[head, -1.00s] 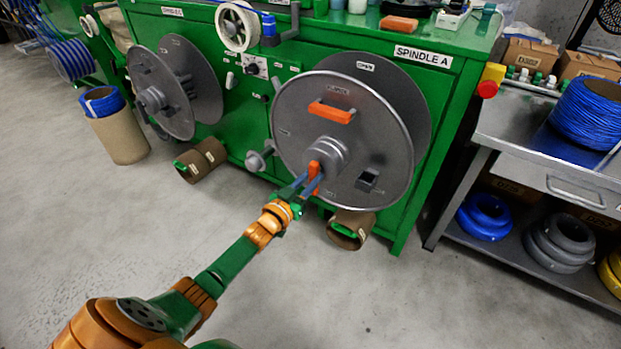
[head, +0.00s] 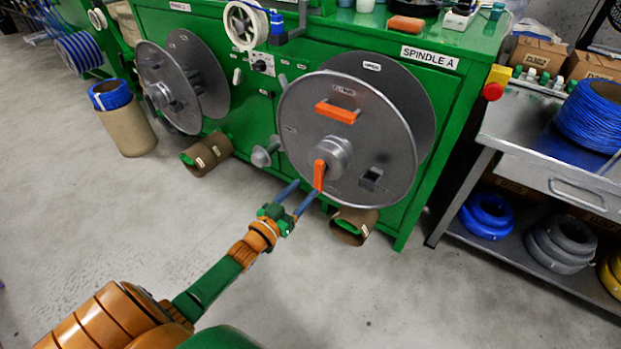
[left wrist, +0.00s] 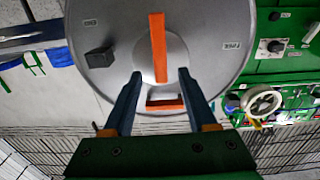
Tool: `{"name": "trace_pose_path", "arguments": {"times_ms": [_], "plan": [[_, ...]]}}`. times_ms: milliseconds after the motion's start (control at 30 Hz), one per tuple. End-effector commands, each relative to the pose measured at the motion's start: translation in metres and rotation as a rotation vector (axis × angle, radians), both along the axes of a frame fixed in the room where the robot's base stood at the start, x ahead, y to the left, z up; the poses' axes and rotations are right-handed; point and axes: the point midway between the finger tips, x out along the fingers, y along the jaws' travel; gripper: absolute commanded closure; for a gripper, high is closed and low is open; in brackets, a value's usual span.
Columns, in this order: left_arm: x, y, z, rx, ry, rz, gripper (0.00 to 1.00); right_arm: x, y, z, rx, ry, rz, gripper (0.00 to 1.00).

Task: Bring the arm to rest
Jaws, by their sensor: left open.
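My left arm reaches in from the lower left in the head view. Its gripper (head: 297,196) is open and empty, below and in front of the spindle A reel (head: 290,110). The orange lever (head: 319,175) on the reel's hub hangs downward, just beyond the fingertips and apart from them as far as I can tell. In the left wrist view the two blue fingers of the gripper (left wrist: 157,78) stand apart, with the orange lever (left wrist: 157,45) and the grey disc ahead of them. My right gripper is not in view.
The green machine (head: 420,150) stands ahead with a second reel (head: 160,85) at left. Cardboard tubes (head: 353,225) lie at its foot. A grey cart (head: 500,135) with cable coils (head: 590,110) is at right. The floor in front is clear.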

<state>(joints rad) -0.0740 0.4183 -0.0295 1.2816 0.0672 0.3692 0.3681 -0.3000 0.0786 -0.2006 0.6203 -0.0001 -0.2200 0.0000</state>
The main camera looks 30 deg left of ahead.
Motion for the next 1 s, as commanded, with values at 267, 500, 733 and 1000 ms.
{"name": "trace_pose_path", "arguments": {"times_ms": [267, 500, 733, 1000], "plan": [[-0.005, 0.000, 0.000, -0.001, 0.000, 0.000, 0.43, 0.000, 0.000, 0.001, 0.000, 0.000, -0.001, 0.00], [-0.007, 0.000, -0.009, 0.000, 0.023, 0.005, 0.43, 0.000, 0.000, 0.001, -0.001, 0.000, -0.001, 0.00], [-0.094, -0.020, -0.176, 0.057, 0.543, 0.055, 0.43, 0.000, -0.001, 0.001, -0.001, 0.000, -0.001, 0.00], [-0.269, -0.069, -0.304, 0.153, 1.147, -0.032, 0.43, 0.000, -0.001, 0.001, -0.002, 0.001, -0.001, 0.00]]}}
